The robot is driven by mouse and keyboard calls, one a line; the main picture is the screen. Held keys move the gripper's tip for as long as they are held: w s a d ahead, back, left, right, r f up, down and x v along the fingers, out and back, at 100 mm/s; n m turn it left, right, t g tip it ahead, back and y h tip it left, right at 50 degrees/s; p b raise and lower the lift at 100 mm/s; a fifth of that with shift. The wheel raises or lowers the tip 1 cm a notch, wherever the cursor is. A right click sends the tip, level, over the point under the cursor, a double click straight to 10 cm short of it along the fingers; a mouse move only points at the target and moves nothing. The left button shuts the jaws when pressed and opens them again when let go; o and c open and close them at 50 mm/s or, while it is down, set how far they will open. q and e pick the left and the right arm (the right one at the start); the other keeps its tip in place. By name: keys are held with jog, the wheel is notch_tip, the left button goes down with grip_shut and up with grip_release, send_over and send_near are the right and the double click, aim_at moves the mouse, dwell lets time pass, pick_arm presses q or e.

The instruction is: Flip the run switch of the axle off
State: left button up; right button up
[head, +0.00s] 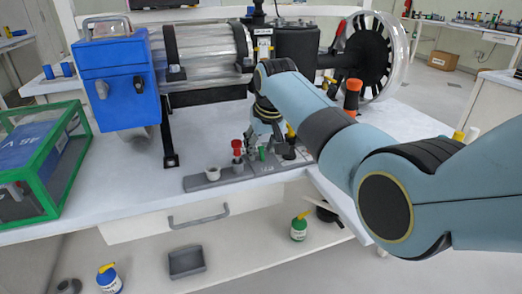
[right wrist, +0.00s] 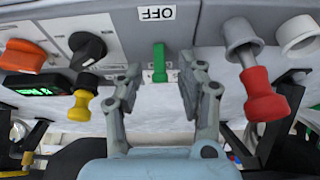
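The run switch shows as a small green lever (right wrist: 159,62) on a grey panel (right wrist: 220,20), beside a white label reading OFF (right wrist: 156,13). In the head view the green lever (head: 262,153) stands on the grey control strip (head: 205,183) at the front of the white table. My right gripper (head: 264,138) is over the strip, reaching down from the right. In the right wrist view its two fingers (right wrist: 158,85) are apart, one on each side of the green lever, with gaps visible between lever and fingers. My left gripper is not in view.
A red-handled plunger (right wrist: 262,95) and a white ring (right wrist: 298,35) sit to one side of the lever. A black knob (right wrist: 88,48), yellow lever (right wrist: 83,105) and orange knob (right wrist: 22,55) sit on the other. The drum rig with blue box (head: 115,85) stands behind.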

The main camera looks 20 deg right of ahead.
grip_shut()
dwell(0.3)
